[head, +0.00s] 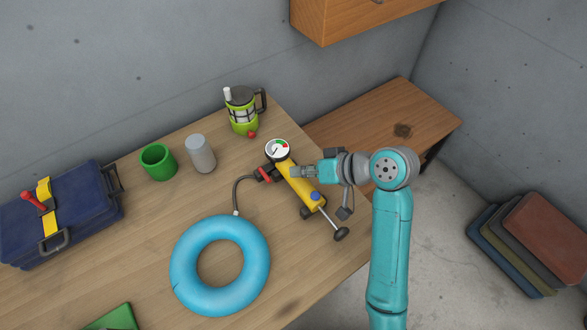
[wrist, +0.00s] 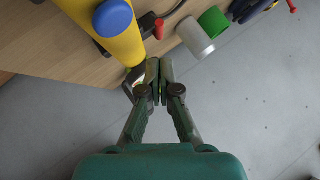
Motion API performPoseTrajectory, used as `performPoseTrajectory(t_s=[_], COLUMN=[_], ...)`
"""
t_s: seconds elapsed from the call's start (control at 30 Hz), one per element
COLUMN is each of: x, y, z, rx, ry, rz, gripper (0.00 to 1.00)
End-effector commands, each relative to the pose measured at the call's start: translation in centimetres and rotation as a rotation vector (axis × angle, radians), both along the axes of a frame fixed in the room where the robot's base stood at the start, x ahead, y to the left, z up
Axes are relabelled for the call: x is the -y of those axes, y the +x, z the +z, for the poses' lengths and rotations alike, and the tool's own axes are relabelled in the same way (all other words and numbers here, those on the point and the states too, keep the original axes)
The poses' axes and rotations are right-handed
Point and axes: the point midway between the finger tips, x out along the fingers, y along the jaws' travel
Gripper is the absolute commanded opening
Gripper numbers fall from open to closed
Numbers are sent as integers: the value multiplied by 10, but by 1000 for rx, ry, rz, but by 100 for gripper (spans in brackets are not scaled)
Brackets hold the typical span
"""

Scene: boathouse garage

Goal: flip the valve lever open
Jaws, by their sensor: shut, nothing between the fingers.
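The yellow pump (head: 299,186) lies on the workbench with a round gauge (head: 278,149) at its far end and a blue cap (head: 315,197) near its handle. A small red lever (head: 264,175) shows on its left side, by the black hose; in the wrist view the red lever (wrist: 159,29) stands beside the yellow barrel (wrist: 110,40). My gripper (head: 294,172) is over the pump's upper barrel, close to the gauge and right of the lever. In the wrist view my gripper's fingertips (wrist: 160,68) are together and empty, apart from the lever. Part of the gauge is hidden behind them.
A blue swim ring (head: 180,275) lies in front of the pump, joined by the hose. A navy toolbox (head: 85,205) is at left. The bench's right edge is near the pump.

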Motion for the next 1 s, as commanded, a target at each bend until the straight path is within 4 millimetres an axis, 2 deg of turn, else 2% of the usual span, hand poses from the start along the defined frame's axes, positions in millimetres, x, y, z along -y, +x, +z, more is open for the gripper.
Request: performPoseTrajectory(t_s=[0.2, 0.4, 0.63, 1.0], x=[-29, -50, -60, -61], y=[12, 22, 28, 28], z=[-23, -39, -48, -49], rx=[-3, -2, 0, -1], ry=[0, 1, 0, 0], rz=[3, 2, 0, -1], gripper=[0, 0, 0, 0])
